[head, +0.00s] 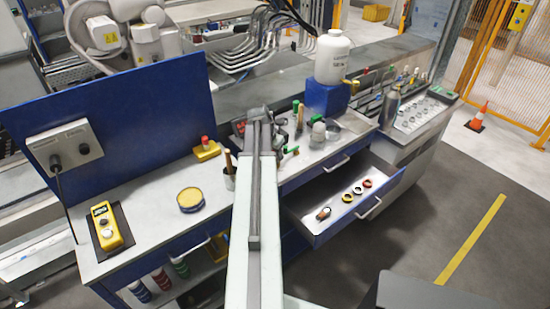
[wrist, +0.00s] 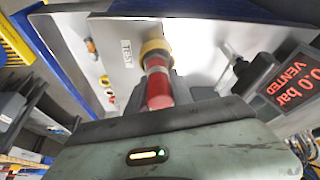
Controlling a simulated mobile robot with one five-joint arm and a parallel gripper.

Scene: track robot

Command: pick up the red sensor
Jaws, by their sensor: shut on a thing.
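The red sensor (wrist: 158,88) shows in the middle of the wrist view as a red cylinder with a pale band, and a yellow collar (wrist: 155,46) is at its far end. My gripper (wrist: 160,73) is shut on it, with the dark jaw parts close around the red body. Whether the far end touches anything is unclear. In the head view my arm reaches away over the bench and hides the sensor and my fingertips.
A display (wrist: 291,80) reading 0.0 bar VENTED is at right in the wrist view. The open drawer (head: 325,222) holds several small rings.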

